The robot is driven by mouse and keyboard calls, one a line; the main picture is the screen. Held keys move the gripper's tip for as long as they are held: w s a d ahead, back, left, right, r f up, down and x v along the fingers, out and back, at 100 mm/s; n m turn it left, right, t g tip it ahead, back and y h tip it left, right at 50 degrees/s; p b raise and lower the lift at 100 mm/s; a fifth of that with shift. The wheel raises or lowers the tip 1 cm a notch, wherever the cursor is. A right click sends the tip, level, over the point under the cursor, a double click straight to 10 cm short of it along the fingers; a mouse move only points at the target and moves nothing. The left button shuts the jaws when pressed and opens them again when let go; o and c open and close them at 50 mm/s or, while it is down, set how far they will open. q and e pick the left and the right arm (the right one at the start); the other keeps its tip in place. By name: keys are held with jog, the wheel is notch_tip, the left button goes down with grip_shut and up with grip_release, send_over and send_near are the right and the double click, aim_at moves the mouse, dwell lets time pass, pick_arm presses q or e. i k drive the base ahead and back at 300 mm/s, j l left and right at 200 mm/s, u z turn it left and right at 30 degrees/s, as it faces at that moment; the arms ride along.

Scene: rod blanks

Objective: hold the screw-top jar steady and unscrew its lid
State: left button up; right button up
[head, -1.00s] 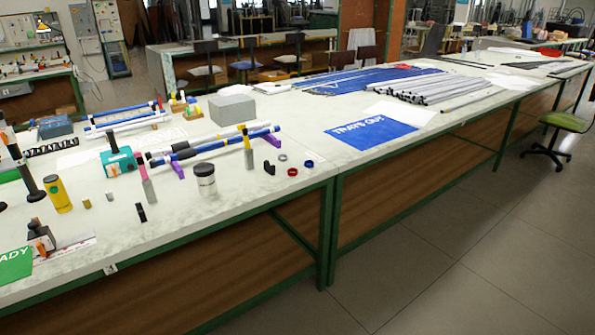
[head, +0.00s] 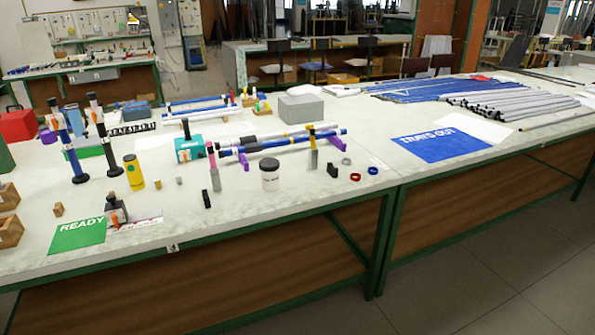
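The screw-top jar (head: 270,180) stands upright near the front edge of the table. It has a white body with a small dark label and a dark lid (head: 269,163) on top. The lid sits on the jar. Nothing touches the jar. Neither of my grippers shows in the head view.
Left of the jar are a grey block, a black piece and a yellow cylinder (head: 134,172). Behind it, blue and white rods (head: 290,142) lie on purple supports. Right of it are a black clip and small rings (head: 355,177). A green READY mat (head: 77,236) lies front left.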

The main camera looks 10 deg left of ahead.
aim_at(270, 180)
jog(key=i+j+u, duration=0.1)
jog(key=i+u, duration=0.2)
jog(key=i, duration=0.15)
jog(key=i+u, duration=0.25)
jog(key=i, duration=0.2)
